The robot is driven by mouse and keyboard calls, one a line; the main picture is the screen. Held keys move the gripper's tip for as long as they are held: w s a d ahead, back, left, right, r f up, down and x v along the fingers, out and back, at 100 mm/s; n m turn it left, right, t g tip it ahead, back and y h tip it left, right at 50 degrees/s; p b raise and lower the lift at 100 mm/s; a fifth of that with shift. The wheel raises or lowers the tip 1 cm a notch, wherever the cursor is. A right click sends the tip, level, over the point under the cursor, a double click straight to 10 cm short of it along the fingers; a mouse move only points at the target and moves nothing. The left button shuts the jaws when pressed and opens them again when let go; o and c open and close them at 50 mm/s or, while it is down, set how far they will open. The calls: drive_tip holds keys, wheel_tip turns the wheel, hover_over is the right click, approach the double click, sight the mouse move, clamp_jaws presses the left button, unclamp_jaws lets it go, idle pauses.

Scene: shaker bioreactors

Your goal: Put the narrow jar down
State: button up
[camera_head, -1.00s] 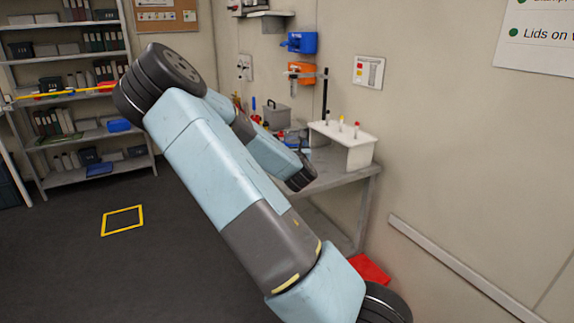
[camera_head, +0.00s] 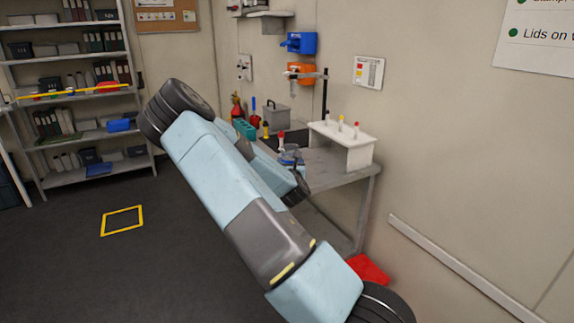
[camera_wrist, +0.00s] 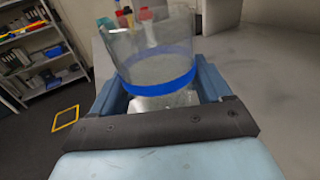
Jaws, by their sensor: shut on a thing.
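The narrow jar (camera_wrist: 155,72) is clear with a blue band near its bottom. It fills the upper middle of the wrist view, upright or nearly so. My gripper (camera_wrist: 160,84) is shut on it, with a blue-grey finger on each side. I cannot tell whether the jar's base touches the grey table (camera_wrist: 265,75). In the head view my arm hides much of the table (camera_head: 340,180), and the jar cannot be made out clearly there.
A white rack (camera_head: 342,148) with several capped tubes stands at the table's right end. Behind are a grey toolbox (camera_head: 276,116), a teal block (camera_head: 244,129) and small coloured-top items. A wall borders the table's right side. A red object (camera_head: 368,270) lies below the table.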

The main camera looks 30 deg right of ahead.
drive_tip(key=shift+f, duration=0.3)
drive_tip(key=shift+s+a+f, duration=0.1)
drive_tip(key=shift+s+f, duration=0.2)
drive_tip(key=shift+f, duration=0.15)
drive_tip(key=o, duration=1.3)
drive_tip(key=shift+f, duration=0.1)
drive_tip(key=shift+c, duration=0.2)
drive_tip(key=shift+r, duration=0.55)
drive_tip(key=v, duration=1)
drive_tip(key=shift+s+a+r, duration=0.1)
drive_tip(key=shift+s+r, duration=0.05)
drive_tip(key=shift+s+a+r, duration=0.1)
drive_tip(key=shift+s+a, duration=0.1)
drive_tip(key=shift+s, duration=0.3)
